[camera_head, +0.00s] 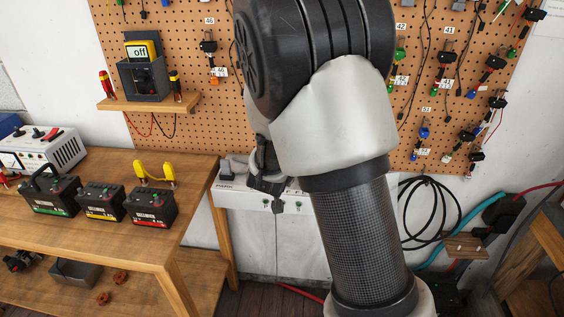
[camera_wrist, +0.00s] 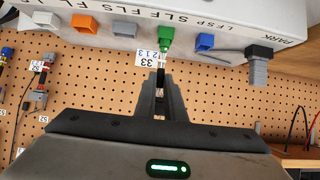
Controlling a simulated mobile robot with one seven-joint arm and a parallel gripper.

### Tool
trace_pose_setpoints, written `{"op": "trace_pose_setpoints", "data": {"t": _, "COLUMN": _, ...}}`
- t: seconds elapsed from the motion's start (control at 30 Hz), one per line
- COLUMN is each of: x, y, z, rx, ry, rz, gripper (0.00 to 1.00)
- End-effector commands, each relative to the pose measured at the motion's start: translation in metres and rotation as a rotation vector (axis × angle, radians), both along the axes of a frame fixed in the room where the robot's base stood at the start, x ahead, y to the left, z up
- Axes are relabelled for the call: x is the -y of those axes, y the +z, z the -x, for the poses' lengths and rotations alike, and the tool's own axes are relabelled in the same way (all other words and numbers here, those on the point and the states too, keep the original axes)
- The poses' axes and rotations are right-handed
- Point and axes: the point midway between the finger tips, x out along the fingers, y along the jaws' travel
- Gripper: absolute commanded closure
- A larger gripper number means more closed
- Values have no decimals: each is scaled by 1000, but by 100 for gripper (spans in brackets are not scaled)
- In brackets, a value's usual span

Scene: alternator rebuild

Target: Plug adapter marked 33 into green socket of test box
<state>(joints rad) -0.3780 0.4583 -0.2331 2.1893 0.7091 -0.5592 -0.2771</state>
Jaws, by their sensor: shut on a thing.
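In the wrist view my gripper (camera_wrist: 160,80) is shut on the adapter, whose dark body shows between the fingers. The adapter's white tag (camera_wrist: 150,58) reads 33. A green connector piece (camera_wrist: 166,40) lies straight beyond the fingertips, against the front of the white test box (camera_wrist: 208,18). Plug and socket look like one green shape, so I cannot tell whether the plug is seated. In the head view the test box (camera_head: 236,198) shows behind my arm, with my gripper (camera_head: 268,184) in front of it; the adapter is mostly hidden there.
Beside the green piece are blue (camera_wrist: 205,42), orange (camera_wrist: 125,28) and grey sockets, and a grey plug with a cable (camera_wrist: 258,65). A pegboard (camera_head: 210,125) with hanging adapters stands behind. The wooden bench (camera_head: 105,165) on the left holds batteries.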

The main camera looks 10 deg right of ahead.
Motion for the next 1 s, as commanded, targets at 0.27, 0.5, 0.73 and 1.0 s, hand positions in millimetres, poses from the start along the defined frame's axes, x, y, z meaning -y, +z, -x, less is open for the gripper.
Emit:
{"op": "trace_pose_setpoints", "data": {"t": 0.27, "x": 0, "y": -2, "z": 0, "rx": 0, "ry": 0, "rz": 0, "gripper": 100}}
{"op": "trace_pose_setpoints", "data": {"t": 0.5, "x": 0, "y": -2, "z": 0, "rx": 0, "ry": 0, "rz": 0, "gripper": 69}}
{"op": "trace_pose_setpoints", "data": {"t": 0.73, "x": 0, "y": -2, "z": 0, "rx": 0, "ry": 0, "rz": 0, "gripper": 69}}
{"op": "trace_pose_setpoints", "data": {"t": 1.0, "x": -7, "y": 12, "z": 17, "rx": 2, "ry": 2, "rz": 0, "gripper": 69}}
